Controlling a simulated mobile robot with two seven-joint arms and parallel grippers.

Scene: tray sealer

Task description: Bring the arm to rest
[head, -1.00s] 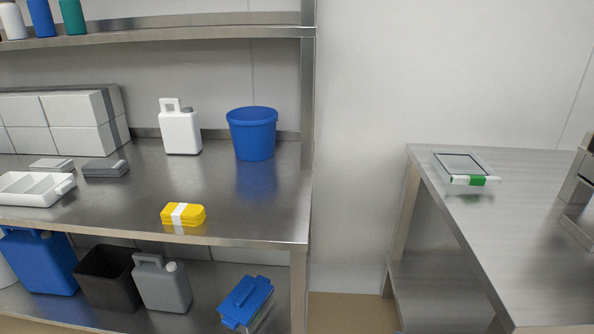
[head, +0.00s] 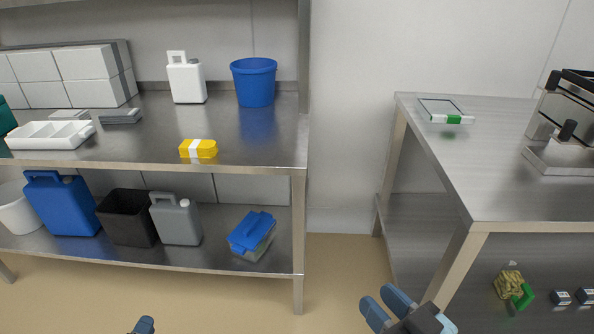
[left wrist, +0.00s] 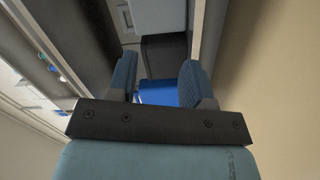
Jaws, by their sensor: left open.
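My left gripper (head: 143,325) barely shows at the bottom edge of the head view, only a blue-grey fingertip. In the left wrist view its two fingers (left wrist: 160,80) stand apart with nothing held between them. Something blue shows beyond the gap. My right gripper (head: 378,297) is at the bottom of the head view, in front of the right table's near leg. Its two blue-grey fingers are apart and no object shows between them. Most of both arms is out of the picture.
A steel shelf bench (head: 230,160) stands at left, with a yellow pack (head: 198,148) near its front edge. A steel table (head: 500,190) at right carries a small tray (head: 445,112) and a machine (head: 567,130). Bare floor (head: 335,265) lies between them.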

